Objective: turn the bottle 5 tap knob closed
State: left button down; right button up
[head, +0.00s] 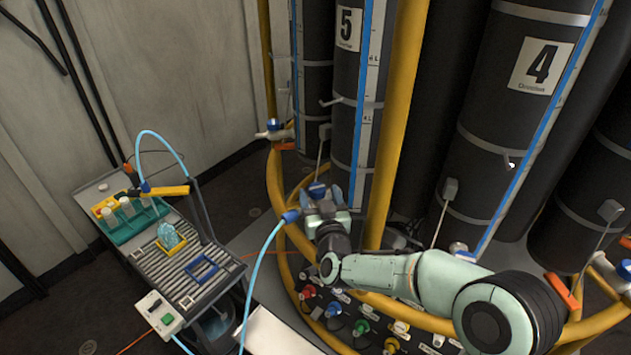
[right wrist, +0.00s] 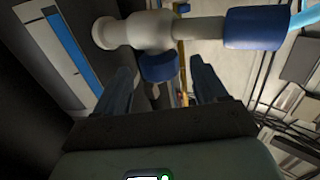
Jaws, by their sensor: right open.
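Bottle 5 (head: 347,95) is a tall dark cylinder with a white label bearing a 5, at the top centre of the head view. Its tap has a blue knob (head: 317,189), low in front of the bottle. In the right wrist view the blue knob (right wrist: 160,67) sits below a pale tap body (right wrist: 150,30), with a blue hose fitting (right wrist: 255,28) to the right. My right gripper (head: 323,197) is open at the tap. Its fingers (right wrist: 161,72) stand on either side of the knob, with visible gaps. My left gripper is out of view.
Yellow pipes (head: 279,205) curve around the bottles, close to my right arm. A light-blue hose (head: 255,275) hangs from the tap. A cart (head: 205,290) stands at the left. Several coloured fittings (head: 333,310) sit below my arm. Bottle 4 (head: 500,140) stands at the right.

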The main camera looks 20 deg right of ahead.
aim_at(315, 184)
jog(key=p+x, duration=0.1)
jog(key=x, duration=0.4)
jog(key=shift+s, duration=0.1)
jog(key=c, duration=1)
jog(key=shift+o, duration=0.2)
